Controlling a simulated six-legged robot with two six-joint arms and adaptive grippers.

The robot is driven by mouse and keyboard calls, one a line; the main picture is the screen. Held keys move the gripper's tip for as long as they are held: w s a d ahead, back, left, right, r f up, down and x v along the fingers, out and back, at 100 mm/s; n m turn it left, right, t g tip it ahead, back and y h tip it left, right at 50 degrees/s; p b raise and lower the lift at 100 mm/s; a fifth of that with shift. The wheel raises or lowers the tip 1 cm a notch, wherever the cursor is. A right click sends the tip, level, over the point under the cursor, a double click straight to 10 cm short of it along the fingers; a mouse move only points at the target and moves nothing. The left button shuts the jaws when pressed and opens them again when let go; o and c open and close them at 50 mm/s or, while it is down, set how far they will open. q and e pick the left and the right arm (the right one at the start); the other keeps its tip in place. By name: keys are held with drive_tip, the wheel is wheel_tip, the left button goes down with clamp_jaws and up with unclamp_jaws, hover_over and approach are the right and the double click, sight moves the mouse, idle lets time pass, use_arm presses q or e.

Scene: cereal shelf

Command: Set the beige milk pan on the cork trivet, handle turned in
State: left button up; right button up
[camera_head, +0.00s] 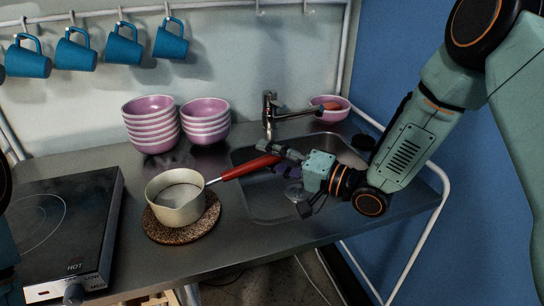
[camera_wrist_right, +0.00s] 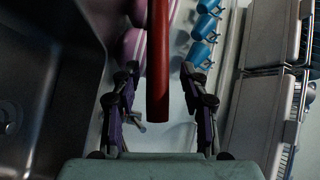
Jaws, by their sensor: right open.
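The beige milk pan (camera_head: 176,205) stands upright on the round cork trivet (camera_head: 164,234), on the counter between hob and sink. Its red handle (camera_head: 250,167) points right and slightly back, over the sink's edge. My right gripper (camera_head: 275,157) is at the handle's end. In the right wrist view the red handle (camera_wrist_right: 158,75) runs between the two fingers of my open right gripper (camera_wrist_right: 160,105), with a gap on both sides. My left gripper is not in view; only a dark bit of my left arm shows at the left edge.
A black hob (camera_head: 65,225) stands at the left. Stacked pink bowls (camera_head: 152,135) stand behind the pan. The sink (camera_head: 245,200) with its tap (camera_head: 268,112) is at the right, and another pink bowl (camera_head: 330,115) is behind it. Blue mugs (camera_head: 122,46) hang from a rail.

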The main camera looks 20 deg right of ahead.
drive_tip(key=shift+s+d+r, duration=0.1)
drive_tip(key=shift+s+d, duration=0.25)
drive_tip(key=shift+s, duration=0.05)
drive_tip(key=p+v, duration=0.4)
drive_tip(key=v, duration=0.7)
idle(0.3)
